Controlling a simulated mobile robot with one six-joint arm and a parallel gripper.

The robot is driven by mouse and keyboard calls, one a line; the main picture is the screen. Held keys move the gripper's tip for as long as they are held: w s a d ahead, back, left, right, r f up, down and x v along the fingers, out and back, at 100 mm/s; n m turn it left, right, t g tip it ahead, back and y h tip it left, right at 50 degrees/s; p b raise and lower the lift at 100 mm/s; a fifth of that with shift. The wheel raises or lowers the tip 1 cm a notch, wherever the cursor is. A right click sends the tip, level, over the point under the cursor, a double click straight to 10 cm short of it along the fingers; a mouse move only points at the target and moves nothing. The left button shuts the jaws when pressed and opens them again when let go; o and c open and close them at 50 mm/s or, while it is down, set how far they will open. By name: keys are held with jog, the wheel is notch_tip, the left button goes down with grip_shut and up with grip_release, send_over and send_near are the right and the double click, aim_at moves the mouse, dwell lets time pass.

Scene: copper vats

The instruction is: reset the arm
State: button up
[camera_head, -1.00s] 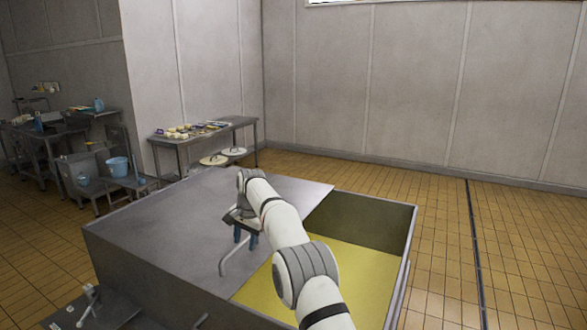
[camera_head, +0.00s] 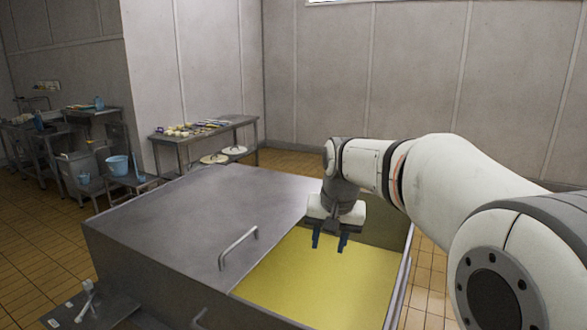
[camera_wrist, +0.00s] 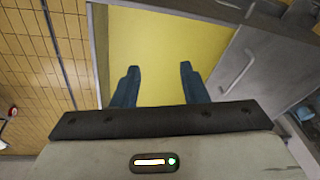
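My gripper (camera_head: 329,243) is open and empty, its two blue fingers pointing down above the vat's yellow contents (camera_head: 325,280). In the wrist view the fingers (camera_wrist: 158,70) stand well apart with nothing between them. My arm reaches in from the right side of the head view. The grey metal vat (camera_head: 130,250) is partly covered by a flat lid (camera_head: 190,215), with its right part uncovered. The lid's bent handle (camera_head: 238,247) is left of my gripper and apart from it; it also shows in the wrist view (camera_wrist: 236,76).
A steel table (camera_head: 207,136) with small items stands by the back wall. Blue buckets (camera_head: 118,165) and benches are at the left. A lever-like fitting (camera_head: 87,298) is at the vat's front left. Tiled floor (camera_head: 290,162) is free behind the vat.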

jog(key=s+d+f, duration=0.2)
jog(key=s+f, duration=0.1)
jog(key=s, duration=0.4)
jog(key=s+d+f+n+b, duration=0.1)
jog(key=s+d+f, duration=0.2)
jog(key=s, duration=0.5)
jog(key=s+d+f+n, duration=0.1)
jog(key=s+d+f, duration=0.1)
jog(key=s, duration=0.6)
jog(key=shift+s+d+f+t+h, duration=0.3)
jog(key=shift+f+h, duration=0.1)
jog(key=shift+f, duration=0.5)
jog(key=shift+a, duration=0.1)
